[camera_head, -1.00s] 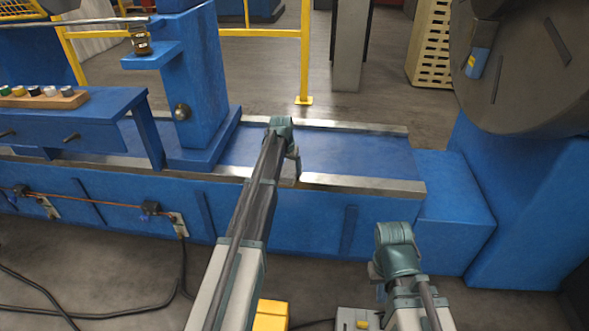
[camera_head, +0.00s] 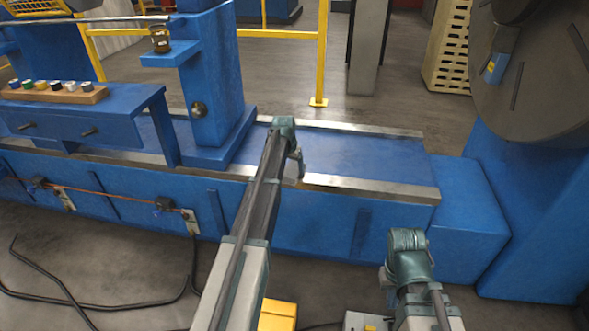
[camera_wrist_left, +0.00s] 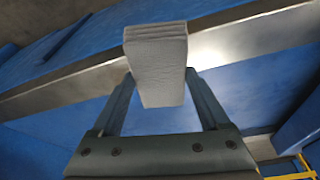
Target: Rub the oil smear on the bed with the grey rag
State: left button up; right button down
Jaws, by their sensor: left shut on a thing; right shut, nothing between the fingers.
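The blue bed (camera_head: 375,156) of the machine runs between two metal rails in the head view. My left gripper (camera_head: 297,166) is near the front rail, partly hidden by its own arm. In the left wrist view, my left gripper (camera_wrist_left: 160,88) is shut on the grey rag (camera_wrist_left: 157,55), a pale folded block. The rag shows against the rail and the blue bed; I cannot tell whether it touches them. I cannot make out the oil smear. My right gripper (camera_head: 387,283) is shut and empty, in front of the bed, mostly hidden by its wrist.
A blue upright (camera_head: 215,80) stands on the bed left of my left arm. A large grey disc (camera_head: 530,70) rises at the right. A wooden rack with several coloured pieces (camera_head: 55,93) sits on a blue shelf. Black cable (camera_head: 90,305) lies on the floor.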

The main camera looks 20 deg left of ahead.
pick_arm(q)
jog(key=shift+a, duration=0.15)
notch_tip(320, 180, up, 6)
jog(key=p, duration=0.6)
notch_tip(320, 180, up, 3)
jog(key=p, duration=0.3)
dwell(0.4)
